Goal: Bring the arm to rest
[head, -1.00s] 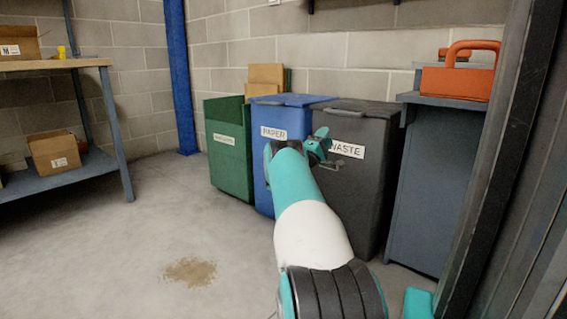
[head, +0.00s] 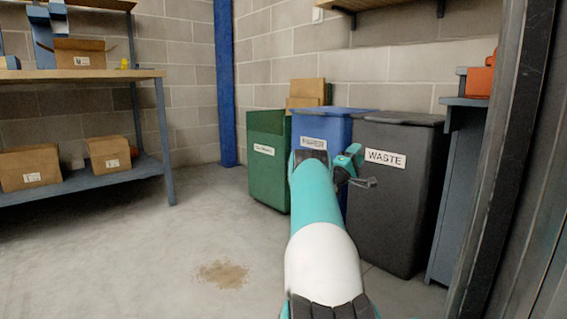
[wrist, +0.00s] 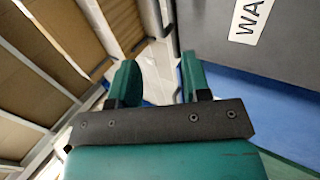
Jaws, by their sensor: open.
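My arm, teal and white, reaches up from the bottom of the head view. My gripper (head: 357,176) is at its end, in front of the blue paper bin and the black waste bin. In the wrist view my gripper (wrist: 158,80) shows two teal fingers standing apart with nothing between them. The gripper is open and empty. Whether it touches a bin cannot be told from the head view.
A black WASTE bin (head: 398,215), a blue bin (head: 345,127) and a green bin (head: 265,180) stand by the wall. A shelf (head: 100,75) with cardboard boxes is at left. A grey cabinet (head: 455,190) and dark post are at right. Floor at left is clear, with a brown stain (head: 222,274).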

